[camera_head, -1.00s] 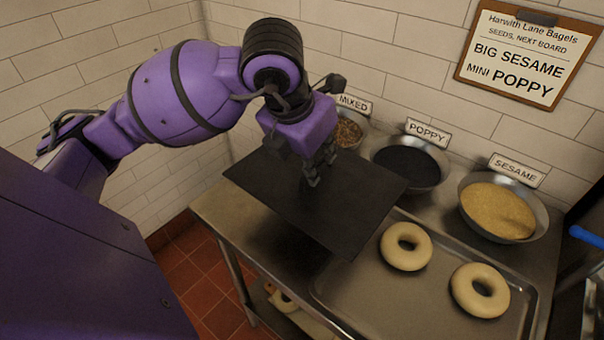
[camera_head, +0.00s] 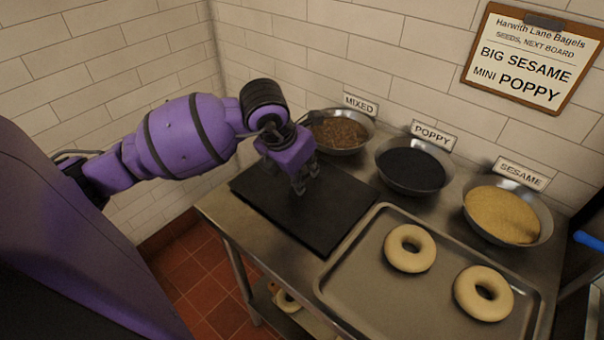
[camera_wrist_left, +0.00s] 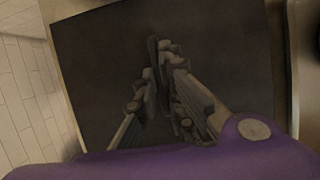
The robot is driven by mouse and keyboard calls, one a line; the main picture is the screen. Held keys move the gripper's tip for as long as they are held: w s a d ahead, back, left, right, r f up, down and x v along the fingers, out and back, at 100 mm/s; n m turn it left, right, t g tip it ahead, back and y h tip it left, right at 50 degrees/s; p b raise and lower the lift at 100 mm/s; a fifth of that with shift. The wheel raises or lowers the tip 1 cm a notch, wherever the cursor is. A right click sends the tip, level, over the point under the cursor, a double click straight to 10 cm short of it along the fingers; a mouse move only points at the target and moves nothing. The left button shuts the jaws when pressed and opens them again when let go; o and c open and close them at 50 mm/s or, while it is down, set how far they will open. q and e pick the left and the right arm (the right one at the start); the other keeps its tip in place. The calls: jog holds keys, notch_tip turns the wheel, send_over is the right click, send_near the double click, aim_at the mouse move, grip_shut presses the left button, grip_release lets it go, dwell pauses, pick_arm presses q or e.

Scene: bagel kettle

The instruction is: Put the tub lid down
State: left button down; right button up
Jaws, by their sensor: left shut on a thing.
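The tub lid (camera_head: 338,205) is a flat, dark, square sheet. It lies at or just above the left part of the steel table in the head view; I cannot tell whether all of it touches. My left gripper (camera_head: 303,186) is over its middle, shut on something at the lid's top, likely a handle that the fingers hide. In the left wrist view the fingers (camera_wrist_left: 160,85) are close together over the dark lid (camera_wrist_left: 220,50). My right gripper is in neither view.
A grey tray (camera_head: 370,275) with two bagels (camera_head: 410,248) lies right of the lid. Bowls of mixed seeds (camera_head: 340,133), poppy (camera_head: 411,168) and sesame (camera_head: 502,214) stand along the back wall. The steel table's front left edge (camera_head: 232,228) drops to a red tiled floor.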

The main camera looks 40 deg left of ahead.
pick_arm(q)
jog(key=c, duration=1.9)
grip_release()
jog(key=shift+o, duration=0.2)
jog(key=v, duration=1.2)
jog(key=shift+r, duration=0.1)
